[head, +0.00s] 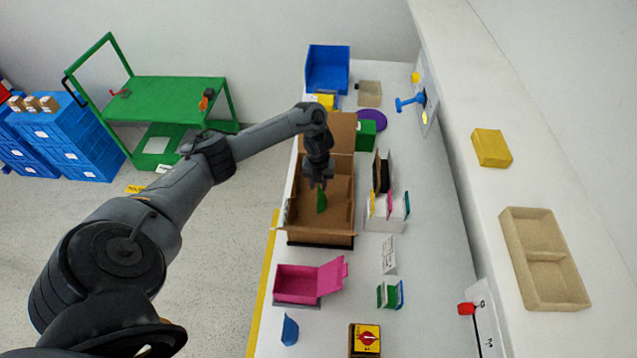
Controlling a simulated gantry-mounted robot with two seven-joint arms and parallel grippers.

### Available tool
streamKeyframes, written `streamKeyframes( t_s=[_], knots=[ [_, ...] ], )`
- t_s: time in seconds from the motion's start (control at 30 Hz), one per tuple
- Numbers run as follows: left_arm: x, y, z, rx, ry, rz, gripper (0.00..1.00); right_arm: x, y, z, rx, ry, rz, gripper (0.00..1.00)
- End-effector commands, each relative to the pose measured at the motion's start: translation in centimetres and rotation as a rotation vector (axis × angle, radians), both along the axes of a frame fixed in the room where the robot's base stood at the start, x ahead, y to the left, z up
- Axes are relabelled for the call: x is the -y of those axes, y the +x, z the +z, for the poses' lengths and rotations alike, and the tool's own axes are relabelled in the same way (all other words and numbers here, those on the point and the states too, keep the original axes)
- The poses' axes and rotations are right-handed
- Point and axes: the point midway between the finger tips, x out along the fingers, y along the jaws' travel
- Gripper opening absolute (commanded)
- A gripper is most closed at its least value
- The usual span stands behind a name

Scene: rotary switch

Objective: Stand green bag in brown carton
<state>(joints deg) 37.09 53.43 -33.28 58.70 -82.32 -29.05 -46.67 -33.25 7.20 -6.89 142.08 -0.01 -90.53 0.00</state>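The green bag (321,203) shows as a narrow upright shape inside the carton's walls. My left gripper (319,186) points down over the carton, with its fingertips right at the top of the green bag. The fingers are too small and dark to tell whether they grip it. Whether the bag touches the carton floor is also unclear. My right gripper is not in view.
A pink box (296,284) with its lid up stands in front of the carton. A white holder (385,222) with upright cards and a green box (366,135) stand close on its right. A blue bin (328,68) is at the far end.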

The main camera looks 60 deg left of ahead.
Motion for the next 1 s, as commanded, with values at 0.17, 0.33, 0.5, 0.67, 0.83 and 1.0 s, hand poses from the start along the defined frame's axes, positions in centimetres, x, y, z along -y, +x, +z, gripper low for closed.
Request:
streamKeyframes(
  t_s=[0.17,0.33,0.5,0.67,0.83,1.0],
  knots=[
    [0.0,0.0,0.0,0.0,0.0,0.0,0.29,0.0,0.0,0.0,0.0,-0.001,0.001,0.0],
    [0.0,0.0,1.0,0.002,0.001,-0.001,0.29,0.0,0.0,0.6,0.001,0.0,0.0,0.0],
    [-0.1,0.1,3.6,0.004,0.002,-0.001,0.29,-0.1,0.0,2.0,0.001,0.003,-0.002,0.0],
    [-0.1,0.1,6.8,0.004,0.004,-0.002,0.29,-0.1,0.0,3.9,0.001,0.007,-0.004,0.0],
    [-0.1,0.1,9.6,0.002,0.003,-0.001,0.29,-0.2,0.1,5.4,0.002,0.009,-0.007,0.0],
    [-0.1,0.1,11.5,0.002,0.001,-0.001,0.29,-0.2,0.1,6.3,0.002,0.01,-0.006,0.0]
  ],
)
